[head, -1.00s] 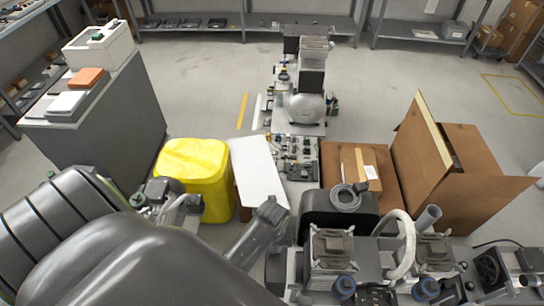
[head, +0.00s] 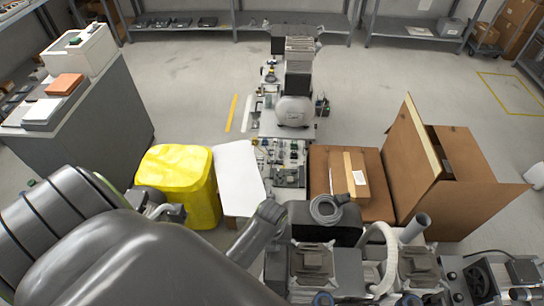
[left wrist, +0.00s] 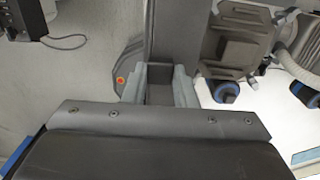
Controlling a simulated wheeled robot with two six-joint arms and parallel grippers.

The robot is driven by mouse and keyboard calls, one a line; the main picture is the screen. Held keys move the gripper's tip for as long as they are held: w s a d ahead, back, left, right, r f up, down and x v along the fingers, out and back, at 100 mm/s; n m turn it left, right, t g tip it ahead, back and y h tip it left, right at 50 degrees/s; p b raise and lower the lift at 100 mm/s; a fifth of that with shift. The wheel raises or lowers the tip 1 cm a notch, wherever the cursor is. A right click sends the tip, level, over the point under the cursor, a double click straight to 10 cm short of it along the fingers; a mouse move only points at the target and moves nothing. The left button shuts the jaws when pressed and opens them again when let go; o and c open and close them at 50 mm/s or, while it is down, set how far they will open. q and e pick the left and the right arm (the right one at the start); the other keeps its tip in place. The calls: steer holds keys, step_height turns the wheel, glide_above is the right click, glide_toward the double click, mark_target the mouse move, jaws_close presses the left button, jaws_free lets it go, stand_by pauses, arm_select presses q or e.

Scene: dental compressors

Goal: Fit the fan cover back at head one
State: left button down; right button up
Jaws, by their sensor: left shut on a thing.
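The compressor stands at the bottom right of the head view, with two finned heads. The left one (head: 312,262) is nearest my left arm, and the other (head: 412,265) is to its right. A dark grey piece (left wrist: 160,75), which looks like the fan cover, is between the fingers of my left gripper (left wrist: 160,88). Its outline is partly hidden by the gripper. A rounded grey part with an orange dot (left wrist: 121,80) shows beside the left finger. A finned head (left wrist: 235,40) is just right of the held piece. My right gripper is out of view.
A yellow bin (head: 185,180) and a white panel (head: 238,178) stand beyond my left arm. Cardboard boxes (head: 440,175) stand behind the compressor at right. A pale hose (head: 388,245) arches between the heads. Open floor (head: 190,75) lies farther back.

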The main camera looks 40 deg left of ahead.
arm_select(q)
steer(key=shift+s+a+f, duration=0.1)
steer(key=shift+s+f, duration=0.15)
steer(key=shift+f, duration=0.4)
step_height(320, 180, down, 3)
steer(key=shift+w+f, duration=0.1)
steer(key=shift+w, duration=0.05)
step_height(320, 180, down, 20)
steer(key=b, duration=2)
steer(key=shift+r+p, duration=0.2)
steer(key=shift+p, duration=0.15)
steer(key=shift+f+p, duration=0.3)
steer(key=shift+p, duration=0.25)
stand_by(1.2)
